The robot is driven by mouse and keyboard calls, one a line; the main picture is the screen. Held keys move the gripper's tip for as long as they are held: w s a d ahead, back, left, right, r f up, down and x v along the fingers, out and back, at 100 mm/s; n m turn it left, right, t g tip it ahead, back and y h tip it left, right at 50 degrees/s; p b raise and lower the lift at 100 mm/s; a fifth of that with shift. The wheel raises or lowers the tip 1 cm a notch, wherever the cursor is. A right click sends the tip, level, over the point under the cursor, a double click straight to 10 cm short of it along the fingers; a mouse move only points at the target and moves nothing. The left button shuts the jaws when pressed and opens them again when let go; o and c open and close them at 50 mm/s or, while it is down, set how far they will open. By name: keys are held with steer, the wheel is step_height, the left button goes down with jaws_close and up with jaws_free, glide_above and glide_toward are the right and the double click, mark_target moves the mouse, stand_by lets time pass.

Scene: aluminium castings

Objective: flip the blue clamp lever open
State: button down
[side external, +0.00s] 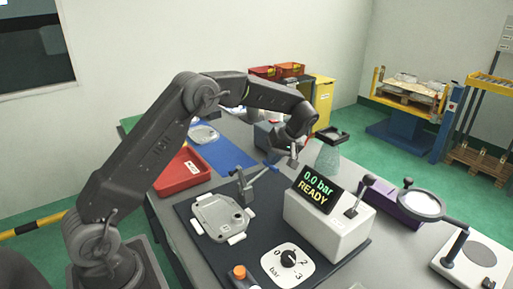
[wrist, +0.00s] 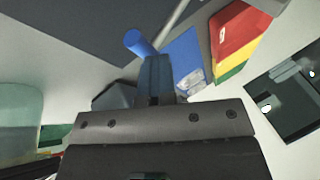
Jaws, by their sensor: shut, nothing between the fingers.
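The blue clamp lever (side external: 271,167) sticks out to the upper right from the grey metal clamp (side external: 246,189) beside the casting. In the wrist view its blue grip (wrist: 140,44) shows just above and left of my fingertips. My gripper (side external: 293,161) is shut and empty, pointing down just right of the lever's blue end. In the wrist view my closed fingers (wrist: 156,64) appear close to the blue grip; I cannot tell whether they touch it. The grey casting (side external: 217,218) lies flat on the dark mat, with the clamp at its far edge.
A dial plate (side external: 288,262) lies in front. A red tray (side external: 183,172) and a blue mat (side external: 222,153) lie behind. A magnifier (side external: 421,204) stands at right.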

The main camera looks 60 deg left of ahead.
steer(key=r, duration=0.2)
steer(key=s+r, duration=0.1)
steer(key=r, duration=0.1)
steer(key=shift+d, duration=0.2)
steer(key=w+d+r, duration=0.3)
steer(key=w+r, duration=0.3)
steer(key=shift+d, duration=0.35)
